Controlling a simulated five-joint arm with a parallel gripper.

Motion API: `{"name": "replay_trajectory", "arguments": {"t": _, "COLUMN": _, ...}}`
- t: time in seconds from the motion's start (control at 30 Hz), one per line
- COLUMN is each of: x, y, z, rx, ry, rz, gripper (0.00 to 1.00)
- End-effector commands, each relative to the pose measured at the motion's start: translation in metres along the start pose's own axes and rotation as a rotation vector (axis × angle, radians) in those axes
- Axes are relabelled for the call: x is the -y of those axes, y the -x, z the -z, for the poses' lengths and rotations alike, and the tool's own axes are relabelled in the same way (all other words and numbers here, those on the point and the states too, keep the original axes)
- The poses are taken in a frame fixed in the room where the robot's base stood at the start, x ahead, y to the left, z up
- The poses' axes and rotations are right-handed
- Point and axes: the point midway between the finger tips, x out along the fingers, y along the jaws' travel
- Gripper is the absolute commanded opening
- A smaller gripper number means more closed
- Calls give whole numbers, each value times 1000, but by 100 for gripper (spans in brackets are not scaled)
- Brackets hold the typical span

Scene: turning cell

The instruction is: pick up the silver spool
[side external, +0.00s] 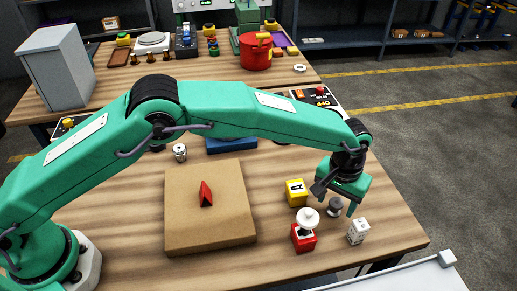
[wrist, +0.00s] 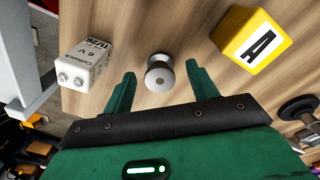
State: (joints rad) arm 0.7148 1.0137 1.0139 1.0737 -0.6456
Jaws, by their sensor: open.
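The silver spool (side external: 335,207) stands on the wooden table under my gripper (side external: 337,199) in the side view, looking dark grey there. In the wrist view the spool (wrist: 159,72) shows a pale round end, between and slightly beyond the fingertips of my gripper (wrist: 160,77). The fingers are spread apart, with visible gaps between them and the spool. Nothing is held. The exact height of the fingertips over the table is hard to tell.
A white battery block (side external: 358,231) and a yellow block (side external: 297,192) marked A flank the spool. A red block with a white round top (side external: 304,236) stands close by. A brown board (side external: 210,228) bears a red piece (side external: 205,194). The table's edge lies nearby at right.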

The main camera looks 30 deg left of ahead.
Motion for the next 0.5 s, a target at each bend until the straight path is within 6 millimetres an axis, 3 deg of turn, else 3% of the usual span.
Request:
{"name": "replay_trajectory", "arguments": {"t": 0.17, "x": 0, "y": -13, "z": 0, "rx": 0, "ry": 0, "rz": 0, "gripper": 58}}
{"name": "replay_trajectory", "arguments": {"t": 0.5, "x": 0, "y": -14, "z": 0, "rx": 0, "ry": 0, "rz": 0, "gripper": 58}}
